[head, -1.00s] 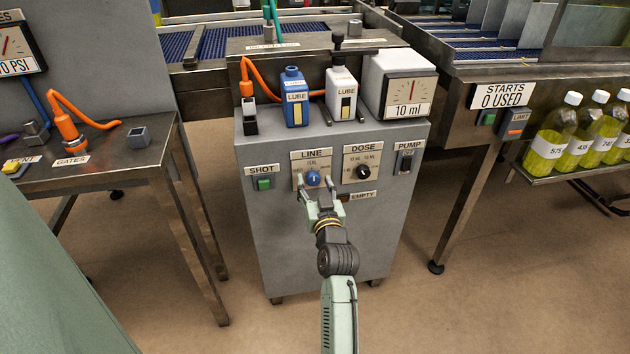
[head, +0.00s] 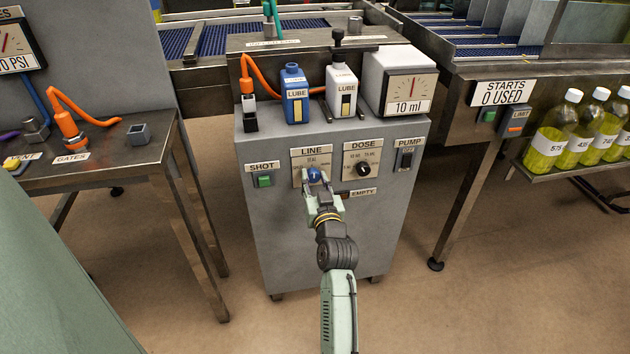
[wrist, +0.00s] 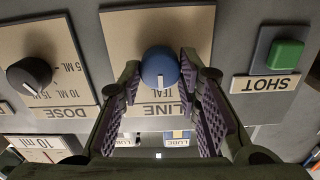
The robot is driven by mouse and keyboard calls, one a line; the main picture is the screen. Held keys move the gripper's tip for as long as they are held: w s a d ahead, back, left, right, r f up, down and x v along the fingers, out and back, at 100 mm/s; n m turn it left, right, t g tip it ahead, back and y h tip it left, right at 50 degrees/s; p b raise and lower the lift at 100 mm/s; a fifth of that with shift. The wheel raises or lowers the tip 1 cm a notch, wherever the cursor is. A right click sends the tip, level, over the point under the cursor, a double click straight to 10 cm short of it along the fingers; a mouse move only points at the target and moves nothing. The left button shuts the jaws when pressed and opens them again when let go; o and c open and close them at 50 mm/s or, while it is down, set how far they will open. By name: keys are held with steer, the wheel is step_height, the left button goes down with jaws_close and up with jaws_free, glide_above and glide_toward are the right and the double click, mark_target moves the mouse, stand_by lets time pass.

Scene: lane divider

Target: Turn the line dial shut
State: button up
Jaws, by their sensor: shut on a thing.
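The line dial (head: 314,174) is a blue round knob on a beige plate marked LINE, on the front of the grey cabinet. It also shows in the wrist view (wrist: 160,66), upside down, with a white pointer mark on the side toward the word TEAL and the LINE label. My gripper (head: 317,182) has its two fingers on either side of the knob, and in the wrist view its ridged pads (wrist: 162,85) close in on the knob's sides. Other marks on the dial plate are hidden or too small to read.
The black dose dial (head: 363,170) is just right of the line dial, and the green shot button (head: 264,180) is to the left. A pump switch (head: 405,159) is further right. Blue (head: 294,95) and white (head: 341,88) lube bottles stand above. The floor before the cabinet is clear.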

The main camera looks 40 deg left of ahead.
steer(key=shift+c, duration=0.6)
steer(key=shift+f+n+b, duration=0.1)
steer(key=shift+n+b, duration=0.2)
steer(key=shift+b, duration=0.2)
steer(key=shift+f+b, duration=0.1)
steer(key=shift+b, duration=0.25)
steer(key=n+b, duration=0.4)
steer(key=shift+f+b, duration=0.1)
steer(key=shift+b, duration=0.2)
steer(key=n+b, duration=0.3)
steer(key=n, duration=0.1)
steer(key=shift+s+n+b, duration=0.1)
steer(key=shift+n+b, duration=1.2)
steer(key=shift+n, duration=0.3)
steer(key=shift+a+r, duration=0.1)
steer(key=shift+r, duration=0.1)
